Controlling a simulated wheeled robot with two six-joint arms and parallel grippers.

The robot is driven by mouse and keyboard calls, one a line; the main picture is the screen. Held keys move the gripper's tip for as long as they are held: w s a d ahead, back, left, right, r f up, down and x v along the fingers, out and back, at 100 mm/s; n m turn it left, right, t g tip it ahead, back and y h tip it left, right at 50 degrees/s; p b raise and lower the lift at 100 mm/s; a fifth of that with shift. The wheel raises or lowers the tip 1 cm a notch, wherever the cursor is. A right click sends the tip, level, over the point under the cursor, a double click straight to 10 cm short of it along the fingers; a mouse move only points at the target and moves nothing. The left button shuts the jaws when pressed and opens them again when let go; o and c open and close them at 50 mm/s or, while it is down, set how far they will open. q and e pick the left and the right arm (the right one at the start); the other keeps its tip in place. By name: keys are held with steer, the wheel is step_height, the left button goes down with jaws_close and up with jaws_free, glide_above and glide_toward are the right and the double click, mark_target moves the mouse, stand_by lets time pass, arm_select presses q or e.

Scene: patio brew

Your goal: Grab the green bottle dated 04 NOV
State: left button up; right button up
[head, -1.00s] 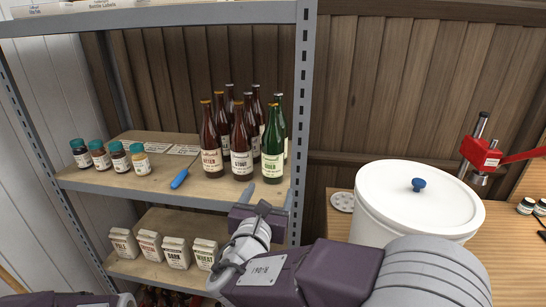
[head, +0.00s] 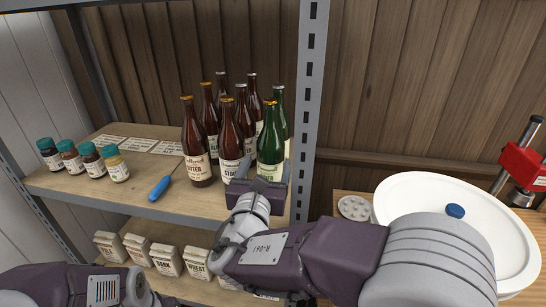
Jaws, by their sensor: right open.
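Two green bottles stand at the right end of the shelf's bottle group. The front green bottle (head: 271,143) is upright, with a gold cap and a pale label partly covered by my gripper. The rear green bottle (head: 281,116) stands just behind it, its label mostly hidden. I cannot read a date on either. My right gripper (head: 264,172) is open and empty, its fingers pointing at the lower part of the front green bottle. I cannot tell whether they touch it. Part of my left arm shows at bottom left, but its jaws are out of view.
Several brown bottles (head: 196,150) stand close on the left of the green ones. A metal post (head: 309,100) rises just to their right.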

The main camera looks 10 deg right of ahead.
mark_target(268, 161)
steer(key=shift+w+d+r, duration=0.1)
steer(key=shift+r, duration=0.05)
steer(key=x, duration=0.2)
steer(key=shift+w+d+p, duration=0.1)
steer(key=shift+w+p, duration=0.25)
steer(key=shift+w+d, duration=0.1)
steer(key=shift+w, duration=0.15)
steer(key=p+x, duration=0.1)
steer(key=x, duration=0.4)
steer(key=shift+s, duration=0.1)
jaws_close()
